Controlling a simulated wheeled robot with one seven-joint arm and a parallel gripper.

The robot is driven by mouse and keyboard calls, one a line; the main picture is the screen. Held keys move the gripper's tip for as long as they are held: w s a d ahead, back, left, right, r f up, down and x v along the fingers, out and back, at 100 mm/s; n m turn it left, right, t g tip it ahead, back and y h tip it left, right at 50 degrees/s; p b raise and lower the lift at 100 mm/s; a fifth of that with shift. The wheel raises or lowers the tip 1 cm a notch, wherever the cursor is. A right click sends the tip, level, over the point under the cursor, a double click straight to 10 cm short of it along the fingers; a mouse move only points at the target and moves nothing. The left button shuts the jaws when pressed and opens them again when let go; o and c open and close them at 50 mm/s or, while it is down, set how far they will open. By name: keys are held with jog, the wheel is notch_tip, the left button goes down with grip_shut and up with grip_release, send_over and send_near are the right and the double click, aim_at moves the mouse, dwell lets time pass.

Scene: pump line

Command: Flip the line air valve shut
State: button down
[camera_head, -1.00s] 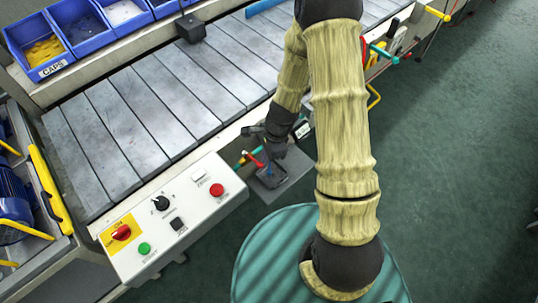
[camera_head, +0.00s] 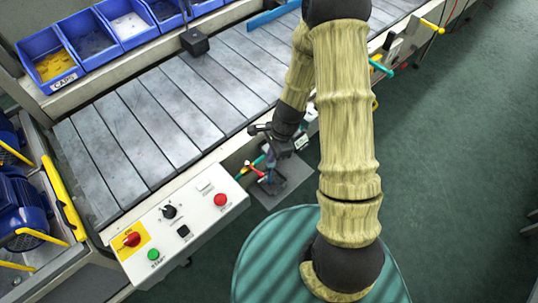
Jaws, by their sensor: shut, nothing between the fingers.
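The line air valve has a red lever (camera_head: 254,168) beside a teal pipe end, just right of the control box. The lever slants down to the right over a dark body on a grey plate (camera_head: 290,186). My black gripper (camera_head: 268,156) hangs from the bent arm just above and behind the lever, at the conveyor's front edge. It is shut and empty. The fingertips are small and dark against the valve, so I cannot tell whether they touch it.
A white control box (camera_head: 190,215) with buttons and knobs stands left of the valve. The slatted conveyor (camera_head: 150,115) lies behind, with blue bins (camera_head: 60,68) beyond. Other teal and yellow handles (camera_head: 380,66) stick out at the upper right. Green floor is open at right.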

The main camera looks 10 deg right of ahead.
jog(key=p+v, duration=0.2)
jog(key=v, duration=0.1)
jog(key=shift+d, duration=0.15)
jog(key=shift+s, duration=0.1)
jog(key=shift+r, duration=0.1)
jog(key=s+d+r+n+t+h, duration=0.1)
jog(key=s+d+r+n, duration=0.1)
jog(key=r+n, duration=0.6)
jog(key=s+d+r+n+t+h, duration=0.1)
jog(key=s+r+n, duration=0.4)
jog(key=r, duration=0.7)
jog(key=d+n+t, duration=0.1)
jog(key=d+n, duration=0.1)
jog(key=shift+s+n+h, duration=0.35)
jog(key=shift+n+h, duration=0.05)
jog(key=shift+d+r, duration=0.1)
jog(key=shift+r, duration=0.05)
